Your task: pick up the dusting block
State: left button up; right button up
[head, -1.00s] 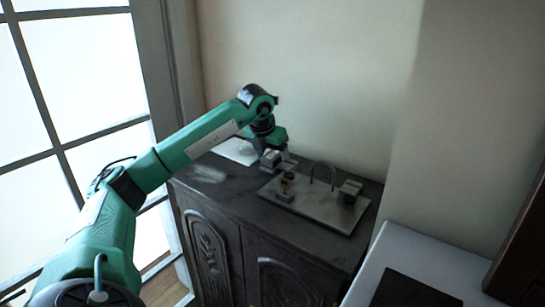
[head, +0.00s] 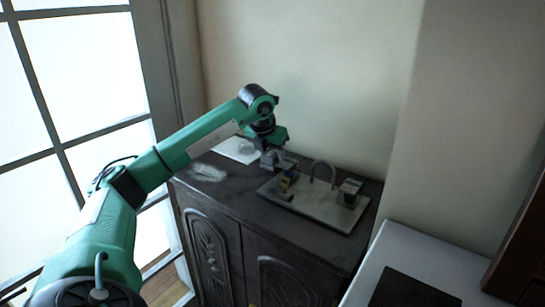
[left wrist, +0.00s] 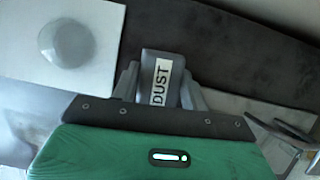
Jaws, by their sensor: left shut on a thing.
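The dusting block is a grey block with a white label reading "DUST" (left wrist: 160,82), seen in the left wrist view. My left gripper (left wrist: 160,92) is shut on it, with a finger on each side of the block. In the head view my left gripper (head: 275,160) points down over the dark cabinet top, just left of a grey tray. The block is small and mostly hidden by the gripper there. I cannot tell whether it touches the cabinet top. My right gripper is not in view.
The grey tray (head: 318,207) holds a metal hoop (head: 323,168), a small box (head: 350,187) and a small yellow-and-dark item (head: 288,181). A white sheet (head: 232,148) lies behind, left of the gripper. A pale dusty patch (head: 207,172) marks the cabinet top (head: 235,195).

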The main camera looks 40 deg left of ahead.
aim_at(272, 152)
pick_arm(q)
notch_tip(272, 152, up, 20)
jog(key=b, duration=0.2)
jog(key=shift+f, duration=0.2)
dwell(0.5)
